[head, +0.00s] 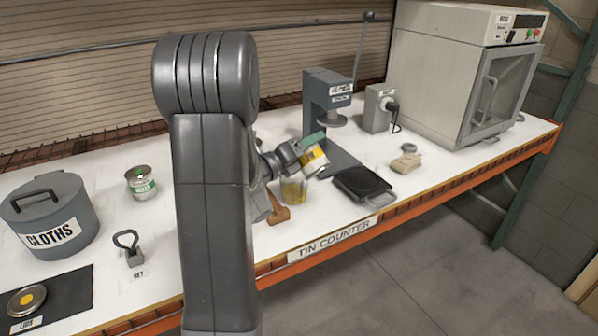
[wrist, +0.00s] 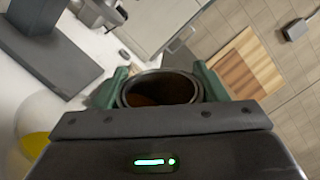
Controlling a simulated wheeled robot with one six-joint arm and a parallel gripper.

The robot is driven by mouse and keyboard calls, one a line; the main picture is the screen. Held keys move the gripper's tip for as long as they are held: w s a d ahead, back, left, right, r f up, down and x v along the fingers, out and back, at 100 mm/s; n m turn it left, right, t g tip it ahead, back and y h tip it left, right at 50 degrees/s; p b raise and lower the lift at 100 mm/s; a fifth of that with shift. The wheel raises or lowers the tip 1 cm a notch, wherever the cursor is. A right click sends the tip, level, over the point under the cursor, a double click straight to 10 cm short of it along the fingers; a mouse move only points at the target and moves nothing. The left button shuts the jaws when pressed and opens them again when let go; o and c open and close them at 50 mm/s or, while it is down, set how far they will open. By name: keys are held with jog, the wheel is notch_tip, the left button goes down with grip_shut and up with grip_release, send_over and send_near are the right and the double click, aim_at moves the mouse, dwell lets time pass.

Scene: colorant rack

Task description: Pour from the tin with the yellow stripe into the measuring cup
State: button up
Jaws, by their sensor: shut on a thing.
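My gripper (head: 300,150) is shut on the tin with the yellow stripe (head: 314,160), its green finger pads on either side. The tin is tilted and held above the counter. In the wrist view the tin (wrist: 160,90) is open at the top, with a dark brownish inside. The clear measuring cup (head: 293,190) stands on the counter just below and left of the tin, with yellow liquid in it. The cup also shows at the lower left of the wrist view (wrist: 35,145). I cannot make out a stream between tin and cup.
A black-topped tray (head: 362,184) lies right of the cup, and a brown object (head: 278,211) lies close in front. A grey press (head: 325,100) stands behind. A green-striped tin (head: 140,183), a CLOTHS bin (head: 50,222) and a yellow-dotted lid (head: 26,300) are left.

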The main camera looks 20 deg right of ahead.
jog(key=shift+w+r+n+t+p, duration=0.2)
jog(key=shift+n+t+p, duration=0.2)
jog(key=shift+n+p, duration=0.75)
dwell(2.0)
